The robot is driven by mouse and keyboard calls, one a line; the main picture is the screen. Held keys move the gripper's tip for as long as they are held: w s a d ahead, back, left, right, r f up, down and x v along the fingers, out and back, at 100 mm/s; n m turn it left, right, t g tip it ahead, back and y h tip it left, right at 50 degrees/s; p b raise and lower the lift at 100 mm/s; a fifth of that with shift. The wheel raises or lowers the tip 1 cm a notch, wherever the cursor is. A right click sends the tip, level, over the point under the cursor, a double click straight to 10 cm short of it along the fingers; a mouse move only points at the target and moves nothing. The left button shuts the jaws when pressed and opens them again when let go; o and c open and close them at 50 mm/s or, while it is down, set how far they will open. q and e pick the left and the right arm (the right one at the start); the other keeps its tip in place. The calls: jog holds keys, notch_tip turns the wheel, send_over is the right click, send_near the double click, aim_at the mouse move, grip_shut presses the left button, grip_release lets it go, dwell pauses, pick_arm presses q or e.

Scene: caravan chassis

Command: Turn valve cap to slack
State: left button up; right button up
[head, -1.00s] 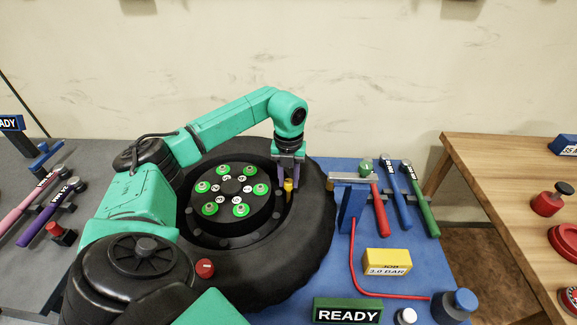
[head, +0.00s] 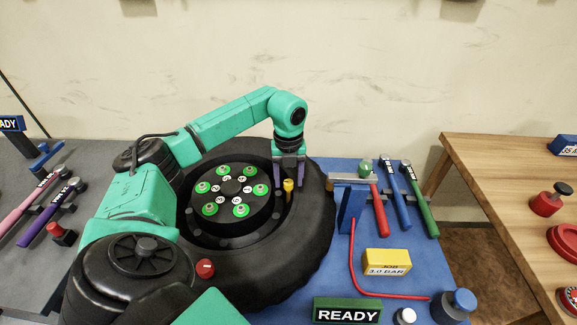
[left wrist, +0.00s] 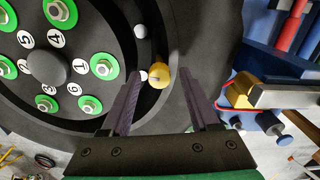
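The yellow valve cap (head: 289,185) stands upright at the inner right edge of the black tyre (head: 310,235). It also shows in the left wrist view (left wrist: 159,75), just beyond and between the fingertips. My left gripper (head: 289,180) points down over the cap. Its two purple fingers are spread apart, one on each side, with a visible gap to the cap in the left wrist view (left wrist: 160,82). It is open and holds nothing. My right gripper is not in view.
The wheel hub (head: 232,187) with several green-ringed nuts lies left of the cap. A blue stand (head: 351,205) with a red hose and several coloured tools are to the right. A yellow JOB 3.0 BAR block (head: 387,262) and a READY sign (head: 347,311) sit in front.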

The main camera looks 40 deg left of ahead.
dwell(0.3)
pick_arm(q)
jog(key=shift+r, duration=0.4)
notch_tip(320, 180, up, 9)
jog(key=b, duration=0.1)
notch_tip(320, 180, up, 5)
jog(key=p, duration=0.2)
send_over(289, 182)
jog(key=shift+s+f, duration=0.1)
